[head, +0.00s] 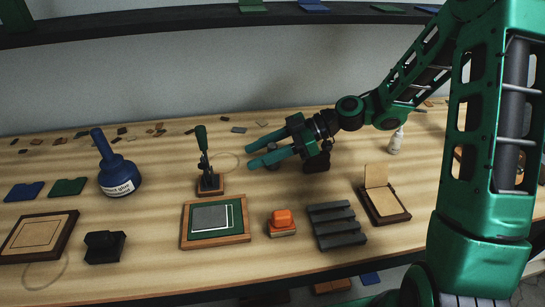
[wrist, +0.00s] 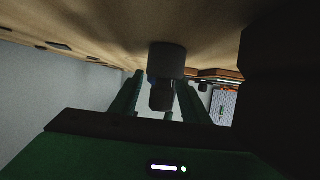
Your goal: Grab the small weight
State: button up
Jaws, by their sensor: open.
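The small weight appears to be the dark cylinder with a narrower knob (wrist: 166,60) in the wrist view. It stands on the table, and its knob shows between my fingers. In the head view a small dark piece of it (head: 272,166) seems to show just below the lower finger; the rest is hidden. My gripper (head: 251,152) is open, its green fingers pointing left, low over the table. It also shows in the wrist view (wrist: 159,88), with a finger on each side of the knob. I cannot tell whether either finger touches it.
A dark block (head: 318,160) stands close under my wrist. A lever press (head: 208,172) stands left of my fingertips, with a thin ring (head: 229,160) beside it. A glue bottle (head: 117,177) is farther left.

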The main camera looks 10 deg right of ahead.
grip_shut()
jog(key=shift+r, duration=0.1)
